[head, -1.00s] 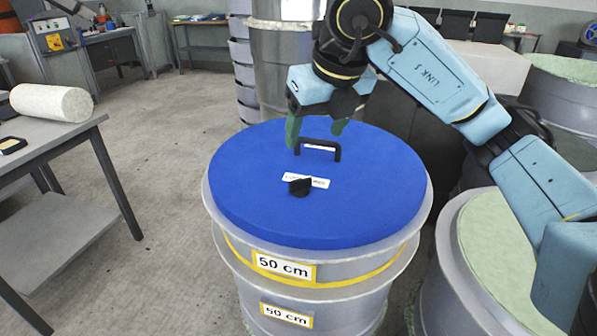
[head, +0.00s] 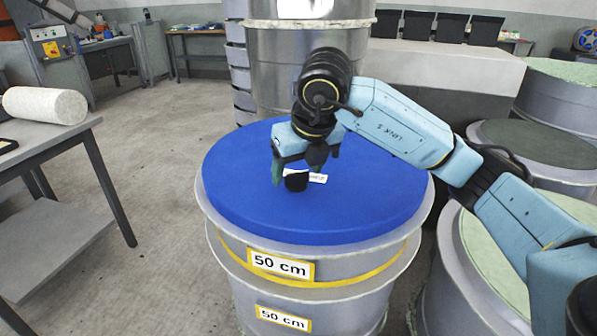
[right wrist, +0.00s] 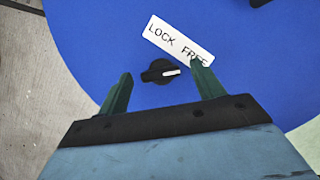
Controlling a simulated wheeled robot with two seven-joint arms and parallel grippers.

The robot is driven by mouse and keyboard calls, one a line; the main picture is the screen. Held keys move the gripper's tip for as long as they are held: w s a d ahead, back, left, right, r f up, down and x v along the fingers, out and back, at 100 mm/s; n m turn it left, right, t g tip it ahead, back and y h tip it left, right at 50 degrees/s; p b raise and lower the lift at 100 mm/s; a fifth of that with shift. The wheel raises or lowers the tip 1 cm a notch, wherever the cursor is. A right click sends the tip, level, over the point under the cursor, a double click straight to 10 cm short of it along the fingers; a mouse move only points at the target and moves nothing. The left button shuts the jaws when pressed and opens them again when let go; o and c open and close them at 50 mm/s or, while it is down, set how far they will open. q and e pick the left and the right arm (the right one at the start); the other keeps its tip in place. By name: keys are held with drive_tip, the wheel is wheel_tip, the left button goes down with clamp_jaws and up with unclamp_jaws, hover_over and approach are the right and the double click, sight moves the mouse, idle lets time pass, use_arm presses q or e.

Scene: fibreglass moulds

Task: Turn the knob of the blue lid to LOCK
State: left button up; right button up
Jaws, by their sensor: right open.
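The blue lid (head: 375,205) lies flat on top of a grey round mould. Its black knob (head: 297,182) sits near the lid's middle, and in the right wrist view the knob (right wrist: 158,71) has a white pointer mark directed right, toward the FREE end of the label. The white label (right wrist: 178,40) reads LOCK at left and FREE at right; a green finger partly covers FREE. My right gripper (head: 305,172) is open above the lid, its green fingers on either side of the knob and apart from it in the wrist view. The lid's handle is hidden behind the gripper in the head view. My left gripper is not in view.
The mould carries "50 cm" labels (head: 281,264). A grey table (head: 45,140) with a pale roll (head: 46,105) stands at left. A shiny metal cylinder (head: 305,60) stands behind the lid, and other round moulds (head: 490,255) stand at right. The floor between table and mould is clear.

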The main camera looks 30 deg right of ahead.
drive_tip(key=shift+f, duration=0.1)
drive_tip(key=c, duration=1)
